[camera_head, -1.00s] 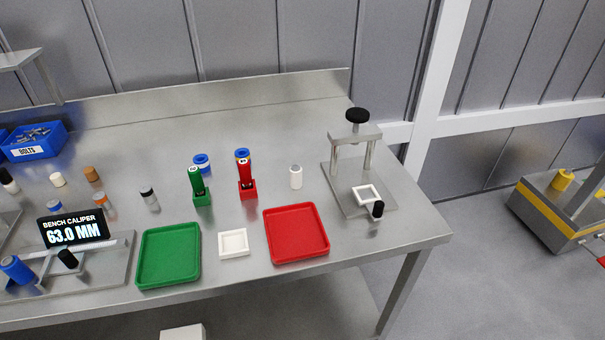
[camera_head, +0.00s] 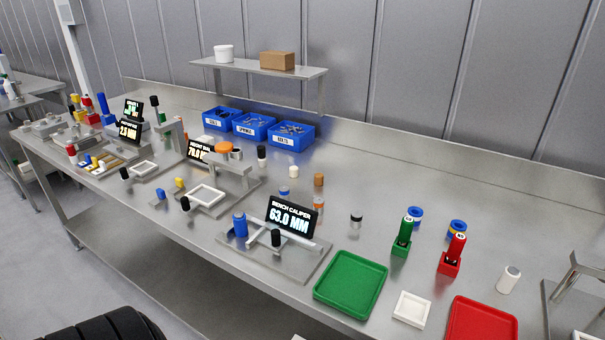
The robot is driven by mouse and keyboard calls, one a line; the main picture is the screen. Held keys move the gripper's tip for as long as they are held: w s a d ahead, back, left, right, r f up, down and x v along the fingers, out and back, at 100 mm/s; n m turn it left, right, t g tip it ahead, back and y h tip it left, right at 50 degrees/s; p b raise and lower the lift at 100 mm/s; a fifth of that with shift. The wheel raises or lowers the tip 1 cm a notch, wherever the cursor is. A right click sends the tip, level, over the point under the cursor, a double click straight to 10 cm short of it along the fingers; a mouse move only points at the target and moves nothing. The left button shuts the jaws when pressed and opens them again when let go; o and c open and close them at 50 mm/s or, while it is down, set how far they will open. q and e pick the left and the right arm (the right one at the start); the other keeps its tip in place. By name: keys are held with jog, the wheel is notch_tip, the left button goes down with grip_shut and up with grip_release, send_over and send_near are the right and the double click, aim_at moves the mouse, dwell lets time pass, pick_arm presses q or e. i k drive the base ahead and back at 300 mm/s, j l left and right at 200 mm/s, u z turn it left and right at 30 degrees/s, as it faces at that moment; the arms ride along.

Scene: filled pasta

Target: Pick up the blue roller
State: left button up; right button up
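A blue roller (camera_head: 239,224) stands upright at the left end of the bench caliper (camera_head: 290,265), whose display (camera_head: 291,214) reads 63.0 MM. A black knob (camera_head: 276,238) sits on the caliper to the right of the roller. A smaller blue piece (camera_head: 160,194) and a taller blue cylinder (camera_head: 103,103) stand farther left on the bench. Neither gripper shows in the head view. A black ribbed part that looks like my own body is at the bottom left.
A green tray (camera_head: 384,277), a white dish (camera_head: 412,308) and a red tray (camera_head: 513,323) lie right of the caliper. Blue bins (camera_head: 252,133) stand at the back under a shelf (camera_head: 262,68). Other gauges and small cylinders crowd the bench's left half.

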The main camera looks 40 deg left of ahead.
aim_at(240, 226)
jog(key=u, duration=1.8)
